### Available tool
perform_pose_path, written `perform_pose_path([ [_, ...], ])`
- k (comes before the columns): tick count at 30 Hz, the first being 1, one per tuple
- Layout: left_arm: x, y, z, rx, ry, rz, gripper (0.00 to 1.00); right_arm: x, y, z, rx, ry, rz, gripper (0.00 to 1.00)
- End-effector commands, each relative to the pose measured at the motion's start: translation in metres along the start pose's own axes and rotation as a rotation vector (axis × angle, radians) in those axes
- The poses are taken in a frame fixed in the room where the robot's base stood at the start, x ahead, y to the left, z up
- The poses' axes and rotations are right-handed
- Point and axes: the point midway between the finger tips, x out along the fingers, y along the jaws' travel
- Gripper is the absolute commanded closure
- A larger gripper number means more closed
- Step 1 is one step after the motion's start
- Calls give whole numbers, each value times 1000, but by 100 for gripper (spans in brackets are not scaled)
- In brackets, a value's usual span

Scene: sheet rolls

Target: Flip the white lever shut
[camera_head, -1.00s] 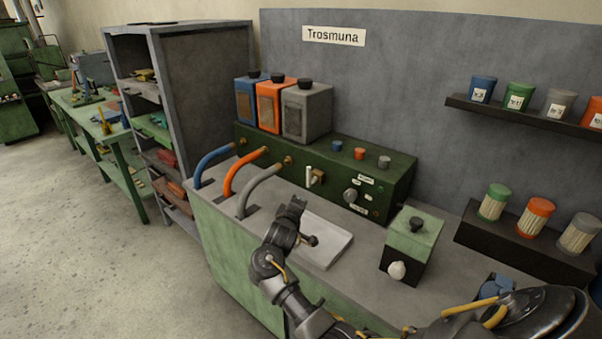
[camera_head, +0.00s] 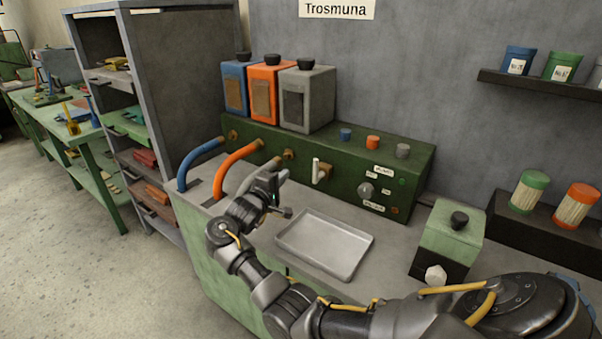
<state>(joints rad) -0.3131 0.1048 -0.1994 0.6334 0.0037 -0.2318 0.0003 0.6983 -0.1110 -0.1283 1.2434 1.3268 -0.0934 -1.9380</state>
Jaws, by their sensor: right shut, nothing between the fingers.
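The white lever (camera_head: 315,170) stands upright on a brass valve (camera_head: 323,174) on the front of the green machine box (camera_head: 345,184). My right gripper (camera_head: 277,182) is shut and empty. In the picture it is a short way left of the lever, in front of the grey hose, with a visible gap to the lever. My left gripper is not in view.
Blue, orange and grey hoses (camera_head: 236,158) curve from the box to the bench, close to my right gripper. An empty metal tray (camera_head: 325,246) lies on the bench. A green and black box with a white knob (camera_head: 449,240) stands to the right.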

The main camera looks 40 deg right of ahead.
Motion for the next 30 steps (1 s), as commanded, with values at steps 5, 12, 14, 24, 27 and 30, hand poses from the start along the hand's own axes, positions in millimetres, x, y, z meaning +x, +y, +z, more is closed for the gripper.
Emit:
perform_pose_path([
  [5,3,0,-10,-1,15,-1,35,1,-2,1,0,-1,0,100],
  [12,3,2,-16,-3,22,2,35,2,-2,0,0,0,0,100],
  [14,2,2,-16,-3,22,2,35,4,-2,0,-1,0,0,100],
  [24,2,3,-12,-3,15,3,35,60,-2,0,-2,-1,1,100],
  [27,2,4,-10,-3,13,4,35,79,-2,0,-2,-1,0,100],
  [30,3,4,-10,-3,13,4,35,96,-2,-1,-2,0,0,100],
])
